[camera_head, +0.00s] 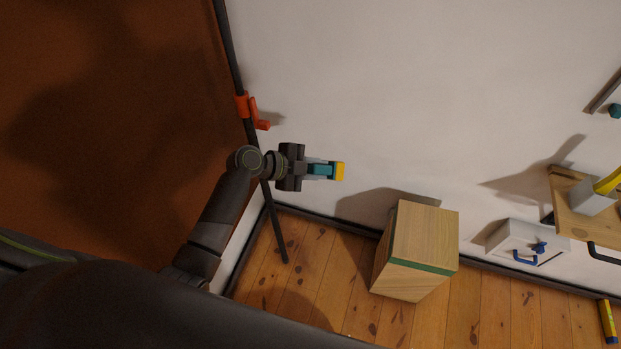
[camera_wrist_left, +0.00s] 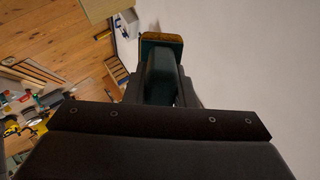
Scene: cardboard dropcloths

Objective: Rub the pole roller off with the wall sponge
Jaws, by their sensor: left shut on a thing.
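My left gripper (camera_head: 322,170) is shut on a teal block with a yellow end, which looks like the wall sponge (camera_head: 340,171). It is held up in front of the white wall, its yellow end pointing right and away from the arm. In the left wrist view the sponge (camera_wrist_left: 160,75) is dark teal with an amber-brown end, between the two dark fingers. I cannot make out a pole roller for certain in either view. My right gripper is not in view.
A dark pole (camera_head: 229,50) with an orange clamp (camera_head: 245,106) stands left of the gripper. A wooden box (camera_head: 424,235) with a green band stands on the plank floor. A white case (camera_head: 520,242), wooden shelf (camera_head: 575,215) and yellow tool (camera_head: 607,322) are right. Wall between is clear.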

